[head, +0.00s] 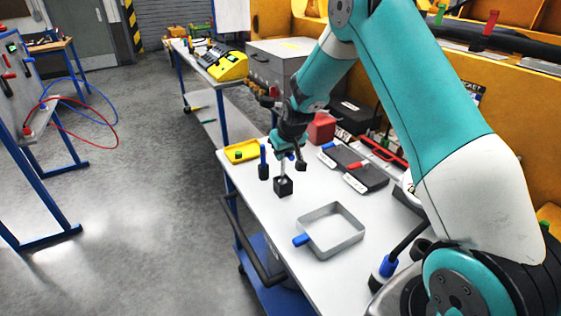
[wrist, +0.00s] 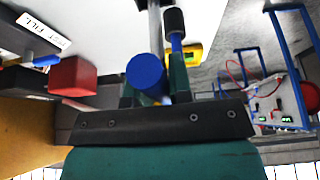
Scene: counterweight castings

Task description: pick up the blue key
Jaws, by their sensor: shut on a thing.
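The blue key shows in the wrist view as a round blue end (wrist: 145,73) between my gripper's fingers (wrist: 153,94), with a grey shaft beyond it. In the head view its blue part (head: 290,157) is mostly hidden by my gripper (head: 286,150), which is shut on it above the white table. The grey shaft points down to a black block (head: 283,186); I cannot tell whether the block touches the table. A blue rod with a black end (head: 263,162) hangs just left of the shaft; how it joins is unclear. It also shows in the wrist view (wrist: 176,42).
A grey square tray (head: 312,253) with a blue tab stands nearer on the white table (head: 270,218). A dark labelled board (head: 358,168) and a red block (head: 321,128) stand right. A yellow tray (head: 232,157) lies at the left edge. Open floor lies left.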

